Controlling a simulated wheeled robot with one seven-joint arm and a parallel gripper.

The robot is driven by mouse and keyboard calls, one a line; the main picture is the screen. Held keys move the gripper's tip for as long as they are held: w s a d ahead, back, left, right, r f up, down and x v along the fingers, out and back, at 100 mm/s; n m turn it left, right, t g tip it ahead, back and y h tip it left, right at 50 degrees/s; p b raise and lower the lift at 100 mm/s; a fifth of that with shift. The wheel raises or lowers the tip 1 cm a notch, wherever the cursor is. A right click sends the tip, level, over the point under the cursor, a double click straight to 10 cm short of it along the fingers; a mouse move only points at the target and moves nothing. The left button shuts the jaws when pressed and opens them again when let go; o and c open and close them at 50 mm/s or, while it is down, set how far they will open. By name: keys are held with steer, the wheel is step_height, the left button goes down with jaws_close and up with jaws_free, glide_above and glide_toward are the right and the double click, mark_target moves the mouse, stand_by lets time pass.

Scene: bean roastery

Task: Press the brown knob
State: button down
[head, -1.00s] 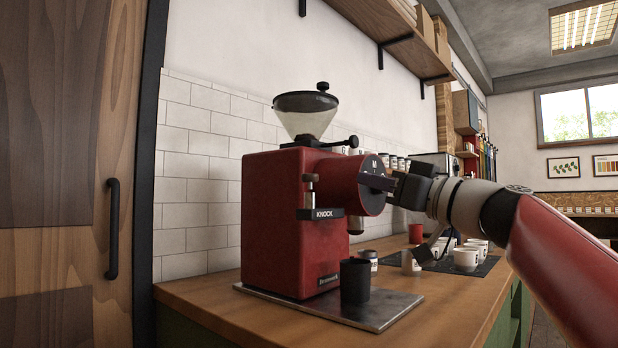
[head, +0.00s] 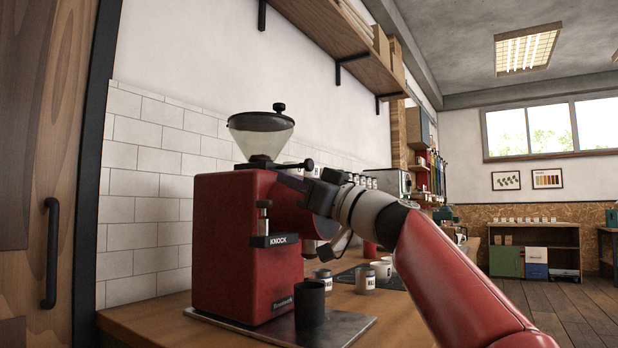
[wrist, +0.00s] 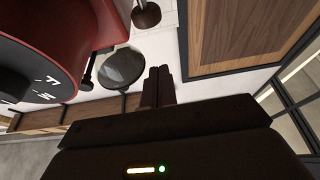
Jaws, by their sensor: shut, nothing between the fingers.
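The red grinder (head: 238,245) stands on a metal tray at the left end of the counter. A small knob with a dark brownish top (head: 264,205) stands on a pale stem above the black KNOCK bracket (head: 274,240) on its front. My gripper (head: 286,178) is shut and empty, up and to the right of the knob, apart from it. It hides part of the grinder's round dial. In the wrist view, the closed fingers (wrist: 158,86) show in the middle and the lettered dial (wrist: 35,85) at left. A dark brown rounded knob (wrist: 145,13) is at the top edge.
The hopper (head: 262,135) rises above the grinder, with a black side lever (head: 300,164) near my gripper. A black cup (head: 310,302) stands on the metal tray (head: 350,325). Jars and cups stand farther right on the counter. A wooden door (head: 35,180) is at left.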

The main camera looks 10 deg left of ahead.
mark_target(264, 204)
steer(key=shift+w+a+f, duration=0.35)
steer(key=shift+a+f, duration=0.35)
steer(key=shift+a, duration=0.15)
steer(key=shift+w+a+f, duration=0.35)
steer(key=shift+a+f, duration=0.3)
steer(key=shift+a, duration=0.2)
